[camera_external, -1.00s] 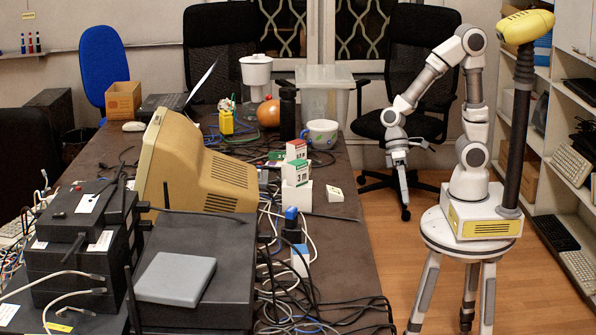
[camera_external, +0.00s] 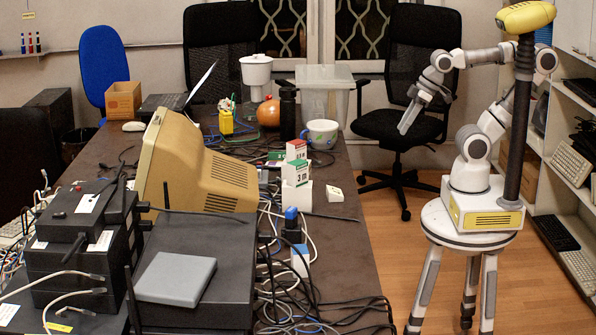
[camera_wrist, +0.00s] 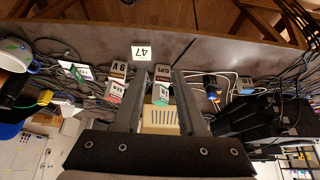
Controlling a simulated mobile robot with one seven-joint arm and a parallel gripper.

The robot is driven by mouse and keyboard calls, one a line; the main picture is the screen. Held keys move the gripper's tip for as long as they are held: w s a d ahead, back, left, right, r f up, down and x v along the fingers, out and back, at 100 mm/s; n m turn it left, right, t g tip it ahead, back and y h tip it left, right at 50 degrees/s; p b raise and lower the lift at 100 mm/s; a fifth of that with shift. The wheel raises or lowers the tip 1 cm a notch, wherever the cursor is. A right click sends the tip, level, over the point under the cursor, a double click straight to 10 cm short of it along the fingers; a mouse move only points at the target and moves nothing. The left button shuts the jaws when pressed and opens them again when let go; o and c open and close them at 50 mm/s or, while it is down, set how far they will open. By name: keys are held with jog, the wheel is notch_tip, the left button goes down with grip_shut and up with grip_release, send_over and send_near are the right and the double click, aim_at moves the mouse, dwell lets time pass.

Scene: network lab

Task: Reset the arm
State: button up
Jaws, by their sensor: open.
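My gripper (camera_external: 408,122) hangs in free air to the right of the table, in front of a black office chair, pointing down and to the left. My forearm reaches left from an elbow bent back past the yellow-topped column. In the wrist view my gripper (camera_wrist: 160,73) shows its two dark fingers spread apart with nothing held between them. The beige monitor (camera_wrist: 160,119) and small labelled boxes on the table show in the gap, some distance beyond the fingers.
The cluttered table (camera_external: 345,235) stands on the left, with cables, boxes, a mug (camera_external: 320,134) and a black bottle (camera_external: 287,112) along its right side. The black chair (camera_external: 418,70) is behind my gripper. Shelves (camera_external: 575,125) stand close on the right. Floor between table and my stand is open.

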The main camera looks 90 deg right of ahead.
notch_tip(320, 180, up, 15)
jog(key=p, duration=1.3)
